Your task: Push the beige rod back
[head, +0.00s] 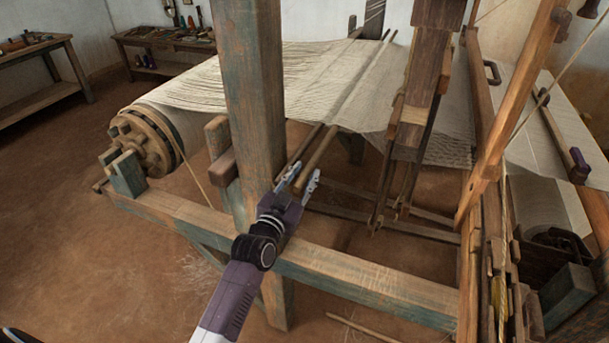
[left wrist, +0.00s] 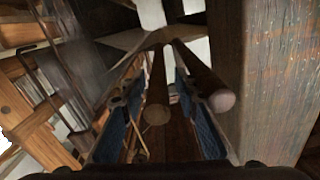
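The beige rod (head: 318,153) runs back from the near side of the loom toward the warp. Its near end lies between the two fingers of my left gripper (head: 300,180). In the left wrist view, the round end of the beige rod (left wrist: 156,114) shows between the blue-padded fingers of my left gripper (left wrist: 160,120), with gaps on both sides. The gripper is open. A darker rod (head: 305,143) runs beside the beige one; its reddish end (left wrist: 221,100) shows by the right finger in the left wrist view. My right gripper is not in view.
A thick wooden post (head: 253,100) stands just left of the gripper. A frame beam (head: 350,283) runs below it. The white warp (head: 300,85) spreads behind. Hanging wooden levers (head: 410,120) are to the right.

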